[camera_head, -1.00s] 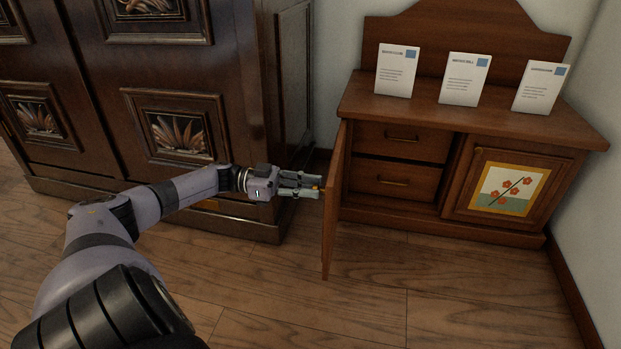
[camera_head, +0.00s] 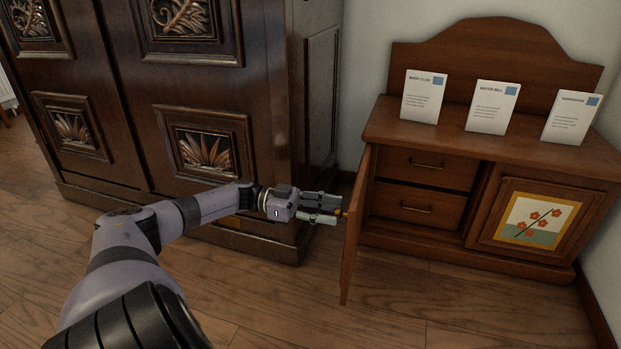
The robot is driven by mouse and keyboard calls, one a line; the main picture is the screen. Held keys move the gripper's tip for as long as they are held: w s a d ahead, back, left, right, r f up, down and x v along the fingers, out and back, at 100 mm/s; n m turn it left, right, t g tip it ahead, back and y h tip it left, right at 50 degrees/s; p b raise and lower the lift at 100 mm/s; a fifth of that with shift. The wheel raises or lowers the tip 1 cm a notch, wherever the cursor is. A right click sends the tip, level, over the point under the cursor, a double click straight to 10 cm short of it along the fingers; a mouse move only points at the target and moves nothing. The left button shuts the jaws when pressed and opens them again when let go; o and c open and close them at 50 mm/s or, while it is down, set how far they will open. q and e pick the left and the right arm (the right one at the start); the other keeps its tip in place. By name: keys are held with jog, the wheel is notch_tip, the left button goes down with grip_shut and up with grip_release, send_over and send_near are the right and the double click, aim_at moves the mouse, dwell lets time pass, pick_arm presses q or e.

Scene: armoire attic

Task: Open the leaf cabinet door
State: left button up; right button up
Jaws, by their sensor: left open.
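The low wooden cabinet (camera_head: 420,240) stands at the right against the wall. Its left door (camera_head: 357,230) is swung out and seen nearly edge-on, so any picture on its front face is hidden. Its right door (camera_head: 492,235) is closed and carries a red flower picture. My left gripper (camera_head: 338,208) is open at the outer side of the swung-out door, with its fingertips by a small yellowish knob (camera_head: 341,212). I cannot tell whether the fingers touch the knob. My right gripper is not in view.
A large dark carved armoire (camera_head: 230,110) stands to the left, close behind my left arm. Two drawers (camera_head: 424,206) show inside the open cabinet side. Three white cards (camera_head: 491,106) stand on the cabinet top. The wooden floor (camera_head: 400,315) in front is clear.

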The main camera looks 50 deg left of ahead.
pick_arm(q)
jog(key=v, duration=1.1)
jog(key=shift+s, duration=0.1)
